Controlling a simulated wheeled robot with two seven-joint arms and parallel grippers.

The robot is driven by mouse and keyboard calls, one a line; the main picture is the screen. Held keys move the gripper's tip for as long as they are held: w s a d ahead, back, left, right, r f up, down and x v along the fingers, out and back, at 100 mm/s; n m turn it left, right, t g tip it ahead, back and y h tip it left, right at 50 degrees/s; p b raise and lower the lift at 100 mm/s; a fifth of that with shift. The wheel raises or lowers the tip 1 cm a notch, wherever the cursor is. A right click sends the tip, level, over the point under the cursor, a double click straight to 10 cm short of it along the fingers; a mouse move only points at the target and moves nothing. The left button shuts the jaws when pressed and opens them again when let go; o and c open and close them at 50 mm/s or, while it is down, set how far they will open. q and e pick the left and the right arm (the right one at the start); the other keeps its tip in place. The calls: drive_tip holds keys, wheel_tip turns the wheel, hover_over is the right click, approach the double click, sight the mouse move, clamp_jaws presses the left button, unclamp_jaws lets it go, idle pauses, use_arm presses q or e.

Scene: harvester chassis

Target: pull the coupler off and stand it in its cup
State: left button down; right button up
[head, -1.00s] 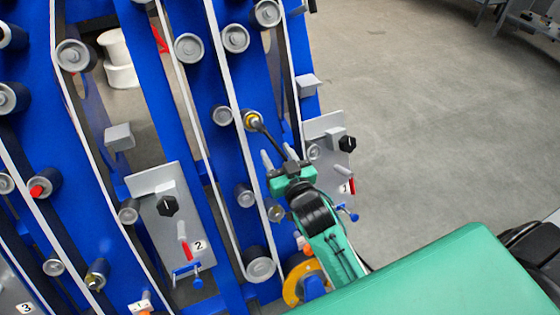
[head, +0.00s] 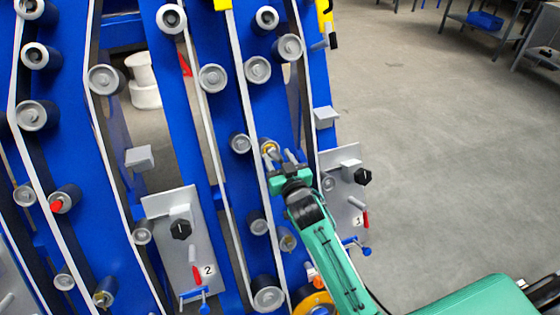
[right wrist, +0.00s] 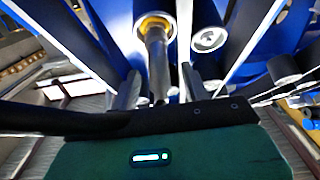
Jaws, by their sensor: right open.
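The coupler, a grey metal cylinder with a yellow collar (head: 269,147), sits on the blue chassis panel. In the right wrist view, the coupler (right wrist: 157,62) points toward my palm. My right gripper (head: 280,159) is open, one finger on either side of the coupler's near end; in the right wrist view the gripper (right wrist: 158,85) shows gaps on both sides. I cannot tell whether any finger touches it. Its outer end is close to the palm. I cannot make out the cup with certainty. My left gripper is not in view.
White belts run between several grey rollers on the blue chassis. Grey plate 2 (head: 168,208) and grey plate 1 (head: 346,198) carry black knobs and red handles. A yellow-orange curved part (head: 312,302) is below my arm. Open floor (head: 430,160) lies right.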

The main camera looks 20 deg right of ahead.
drive_tip(key=c, duration=0.9)
clamp_jaws()
drive_tip(key=shift+s+r+p, duration=0.55)
drive_tip(key=shift+s+p, duration=0.25)
drive_tip(key=shift+p, duration=0.05)
drive_tip(key=shift+s+r+p, duration=0.35)
drive_tip(key=shift+s+p, duration=0.3)
drive_tip(key=shift+s, duration=0.15)
